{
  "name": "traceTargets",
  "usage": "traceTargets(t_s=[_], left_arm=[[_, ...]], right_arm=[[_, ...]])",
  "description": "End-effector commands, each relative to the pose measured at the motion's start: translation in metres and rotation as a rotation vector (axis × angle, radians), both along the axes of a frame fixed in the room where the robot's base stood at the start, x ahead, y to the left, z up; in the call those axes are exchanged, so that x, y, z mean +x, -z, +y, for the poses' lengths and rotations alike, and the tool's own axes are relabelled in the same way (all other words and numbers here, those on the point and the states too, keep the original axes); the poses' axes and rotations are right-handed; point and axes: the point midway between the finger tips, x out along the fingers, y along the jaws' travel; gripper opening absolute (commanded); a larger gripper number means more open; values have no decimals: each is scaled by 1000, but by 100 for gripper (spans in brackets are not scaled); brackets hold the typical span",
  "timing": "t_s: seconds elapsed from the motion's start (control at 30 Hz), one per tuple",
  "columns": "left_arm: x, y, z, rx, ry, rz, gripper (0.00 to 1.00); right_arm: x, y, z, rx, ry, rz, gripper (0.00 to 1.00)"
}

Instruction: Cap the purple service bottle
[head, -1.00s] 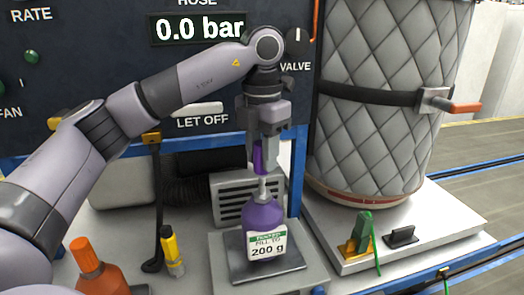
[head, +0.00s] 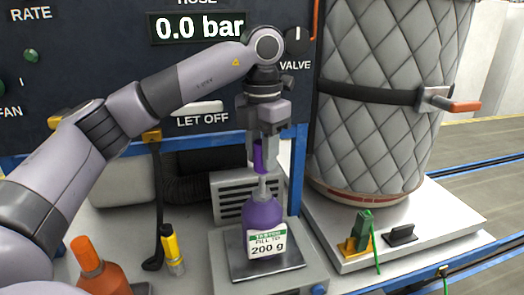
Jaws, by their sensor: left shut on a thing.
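The purple service bottle (head: 262,218) stands upright on a dark scale plate (head: 290,262), its label reading "fill to 200 g". A pale neck or nozzle (head: 262,188) rises from its top. My left gripper (head: 264,150) is directly above the bottle, pointing down, shut on a purple cap (head: 258,156). The cap is in line with the nozzle, at or just above its tip; I cannot tell whether they touch. My right gripper is not in view.
An orange-capped bottle (head: 90,265) and a yellow marker-like bottle (head: 172,250) stand left of the scale. A large quilted tank (head: 385,100) stands right, with a green and brass fitting (head: 360,232) before it. The panel display (head: 199,27) reads 0.0 bar.

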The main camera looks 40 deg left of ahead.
Motion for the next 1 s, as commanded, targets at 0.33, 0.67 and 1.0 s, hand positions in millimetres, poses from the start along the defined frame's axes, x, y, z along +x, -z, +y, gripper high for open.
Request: traceTargets(t_s=[0.33, 0.67, 1.0], left_arm=[[0, 10, 0, 0, 0, 0, 4], [0, 18, 0, 0, 0, 0, 4], [0, 26, 0, 0, -1, 0, 4]], right_arm=[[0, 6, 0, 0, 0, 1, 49], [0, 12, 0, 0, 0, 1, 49], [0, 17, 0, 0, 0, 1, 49]])
